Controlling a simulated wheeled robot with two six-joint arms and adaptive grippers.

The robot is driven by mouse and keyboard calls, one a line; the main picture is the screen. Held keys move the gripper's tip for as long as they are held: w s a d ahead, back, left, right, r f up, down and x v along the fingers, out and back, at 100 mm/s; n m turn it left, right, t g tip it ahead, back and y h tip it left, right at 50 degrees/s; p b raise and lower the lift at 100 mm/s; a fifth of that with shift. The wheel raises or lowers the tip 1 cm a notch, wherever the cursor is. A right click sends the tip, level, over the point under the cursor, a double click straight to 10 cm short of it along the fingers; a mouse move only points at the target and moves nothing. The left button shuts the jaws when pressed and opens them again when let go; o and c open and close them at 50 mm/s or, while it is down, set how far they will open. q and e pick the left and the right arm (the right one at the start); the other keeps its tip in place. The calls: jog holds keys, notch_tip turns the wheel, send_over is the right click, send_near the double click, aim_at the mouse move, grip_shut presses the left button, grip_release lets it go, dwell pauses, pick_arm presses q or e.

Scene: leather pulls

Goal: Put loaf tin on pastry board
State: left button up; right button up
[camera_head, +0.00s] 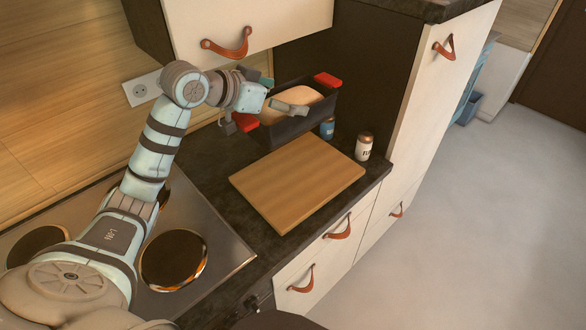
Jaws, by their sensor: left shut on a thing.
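The dark loaf tin (296,127) has red end handles and a pale loaf inside. It is at the back of the dark counter, beyond the pastry board. My left gripper (276,106) reaches over the tin from the left and is shut on it; the fingers partly hide the near end. Whether the tin touches the counter or hangs just above it, I cannot tell. The wooden pastry board (297,182) lies flat on the counter, with its top bare. My right gripper is not in view.
A white can with a dark top (364,146) and a small blue can (327,128) stand between the tin and the board's right side. A hob (172,259) lies to the left of the board. A tall cabinet (428,95) bounds the counter at right.

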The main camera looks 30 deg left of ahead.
pick_arm(q)
notch_tip(320, 180, down, 18)
jog(key=shift+s+f+b, duration=0.1)
jog(key=shift+f+b, duration=0.1)
jog(key=shift+b, duration=0.75)
jog(key=shift+f, duration=0.1)
jog(key=o, duration=1.3)
jog(key=shift+s, duration=0.1)
jog(key=p+v, duration=0.4)
jog(key=v, duration=0.8)
